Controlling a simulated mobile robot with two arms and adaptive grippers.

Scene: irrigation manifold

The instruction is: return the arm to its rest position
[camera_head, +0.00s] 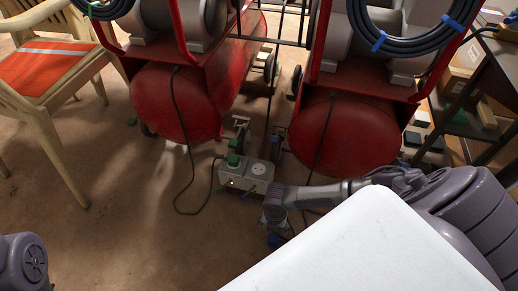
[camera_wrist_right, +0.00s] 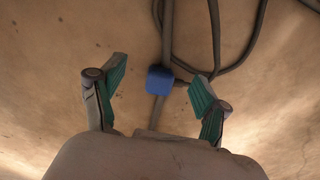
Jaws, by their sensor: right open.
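My right arm reaches in from the right in the head view, with its gripper (camera_head: 276,232) low over the floor beside a pale socket box (camera_head: 258,172). In the right wrist view this gripper (camera_wrist_right: 160,86) is open, its two teal-padded fingers spread wide with nothing between the pads. Beyond the fingers a small blue block (camera_wrist_right: 160,79) sits on a dark cable (camera_wrist_right: 166,30) over the brown floor; it looks apart from both fingers. A part of my left arm shows at the lower left of the head view, but its gripper is out of view.
Two red tanks (camera_head: 178,104) (camera_head: 340,138) on wheeled frames stand behind the socket box. Black cables (camera_head: 190,212) lie on the floor. A wooden chair (camera_head: 50,120) with an orange seat is at left, a dark shelf (camera_head: 485,80) at right. A white surface (camera_head: 370,250) fills the front.

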